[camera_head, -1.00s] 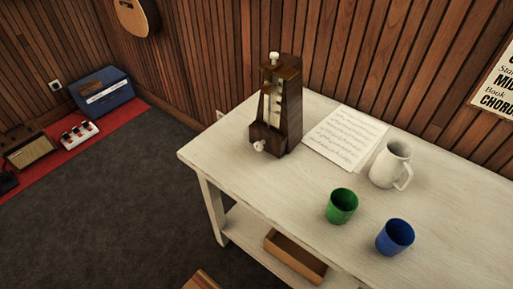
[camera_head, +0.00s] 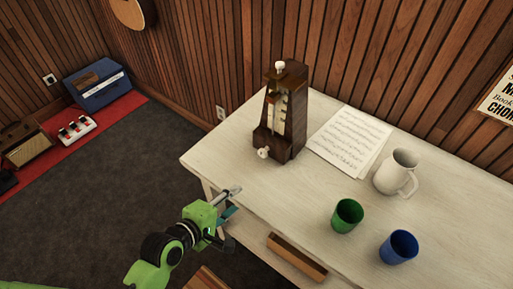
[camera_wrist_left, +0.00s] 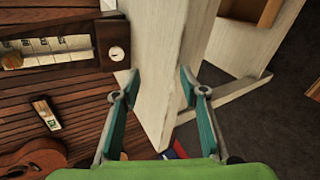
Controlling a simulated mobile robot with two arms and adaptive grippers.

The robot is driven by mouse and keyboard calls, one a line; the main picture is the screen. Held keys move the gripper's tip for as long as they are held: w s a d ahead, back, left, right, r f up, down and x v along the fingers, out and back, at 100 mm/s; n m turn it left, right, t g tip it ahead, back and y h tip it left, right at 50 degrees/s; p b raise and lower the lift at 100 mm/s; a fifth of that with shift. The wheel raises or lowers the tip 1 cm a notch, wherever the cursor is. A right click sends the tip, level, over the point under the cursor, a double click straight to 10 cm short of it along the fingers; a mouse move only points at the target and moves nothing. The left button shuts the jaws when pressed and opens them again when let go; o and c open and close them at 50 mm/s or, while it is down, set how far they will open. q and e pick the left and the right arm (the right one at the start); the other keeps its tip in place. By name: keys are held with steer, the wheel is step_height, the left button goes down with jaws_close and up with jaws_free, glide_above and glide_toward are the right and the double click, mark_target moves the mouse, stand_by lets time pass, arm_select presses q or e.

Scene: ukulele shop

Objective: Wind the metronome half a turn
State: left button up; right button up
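The dark wooden metronome (camera_head: 281,115) stands upright on the white table (camera_head: 240,185) near its left end. Its white winding knob (camera_head: 263,153) sticks out low on the front. In the left wrist view the metronome (camera_wrist_left: 85,50) appears sideways at upper left, with the round white knob (camera_wrist_left: 116,53) facing me. My left gripper (camera_head: 236,201) is in front of the table's near edge, below and short of the knob. In the left wrist view its two teal-padded fingers (camera_wrist_left: 160,83) are spread apart, with nothing between them touching. My right gripper is not in view.
Sheet music (camera_head: 351,140) lies right of the metronome. A white pitcher (camera_head: 395,173), a green cup (camera_head: 347,215) and a blue cup (camera_head: 398,247) stand further right. A wooden drawer or box (camera_head: 297,257) is below the tabletop. Wood-panelled wall is behind.

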mark_target(262, 154)
arm_select(q)
steer(key=w+r+n+t, duration=0.1)
steer(key=n, duration=0.1)
steer(key=w+r+n+t, duration=0.1)
steer(key=w+r+n, duration=0.1)
steer(key=w+d+r+n+h, duration=0.1)
steer(key=n, duration=0.2)
steer(key=shift+w+r+t, duration=0.3)
steer(key=shift+r+t, duration=0.1)
steer(key=x, duration=1.3)
steer(key=shift+w+d, duration=0.25)
steer(key=shift+w, duration=0.05)
steer(key=c, duration=1.1)
